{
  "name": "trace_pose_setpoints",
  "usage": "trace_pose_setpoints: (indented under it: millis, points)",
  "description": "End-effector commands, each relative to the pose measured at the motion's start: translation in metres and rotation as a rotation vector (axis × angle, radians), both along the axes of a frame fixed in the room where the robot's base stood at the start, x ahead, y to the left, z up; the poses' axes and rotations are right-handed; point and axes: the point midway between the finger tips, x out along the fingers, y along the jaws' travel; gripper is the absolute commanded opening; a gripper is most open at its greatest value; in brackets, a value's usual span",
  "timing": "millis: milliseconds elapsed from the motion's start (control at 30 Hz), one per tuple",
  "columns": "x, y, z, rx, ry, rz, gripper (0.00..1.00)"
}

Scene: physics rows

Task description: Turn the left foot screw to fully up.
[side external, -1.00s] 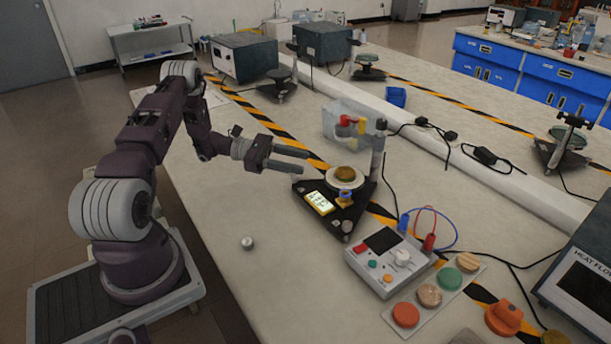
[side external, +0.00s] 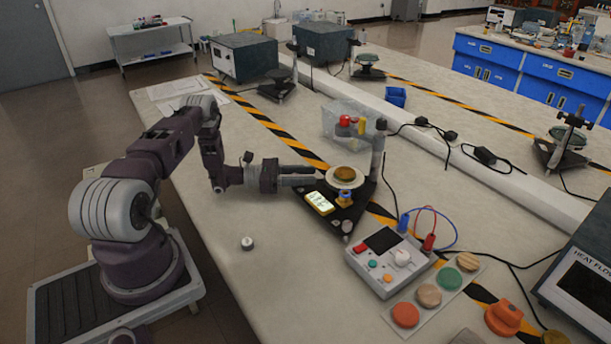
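A black triangular base (side external: 352,214) stands on the bench and carries a round disc (side external: 345,177) with a brassy top. A small lit yellow display (side external: 319,203) sits at its front left. A silver foot screw (side external: 347,227) shows at the front corner. The left foot screw is hidden behind my gripper (side external: 312,176). My gripper lies level at the base's left corner, its fingers pointing right. I cannot tell whether the fingers are apart or closed on the screw.
A grey post (side external: 377,150) rises at the base's back corner, near a clear bin (side external: 338,118). A control box (side external: 390,262) with cables stands at the front right. A small silver knob (side external: 247,243) lies on the bench. The bench left of it is clear.

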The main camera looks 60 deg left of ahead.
Motion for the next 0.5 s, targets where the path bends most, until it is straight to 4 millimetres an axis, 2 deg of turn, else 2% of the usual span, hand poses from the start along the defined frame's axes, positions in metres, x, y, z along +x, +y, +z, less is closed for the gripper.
trace_pose_setpoints:
  millis: [33, 133, 167, 500]
  points:
    - [-0.0001, 0.0001, 0.0001, 0.000, 0.000, 0.000, 0.22]
    - [-0.0001, 0.0001, 0.0001, 0.000, 0.000, 0.000, 0.02]
    - [-0.0002, 0.0001, 0.0001, 0.000, 0.000, 0.000, 0.00]
    - [0.0000, 0.0011, -0.0001, -0.001, 0.002, 0.033, 0.00]
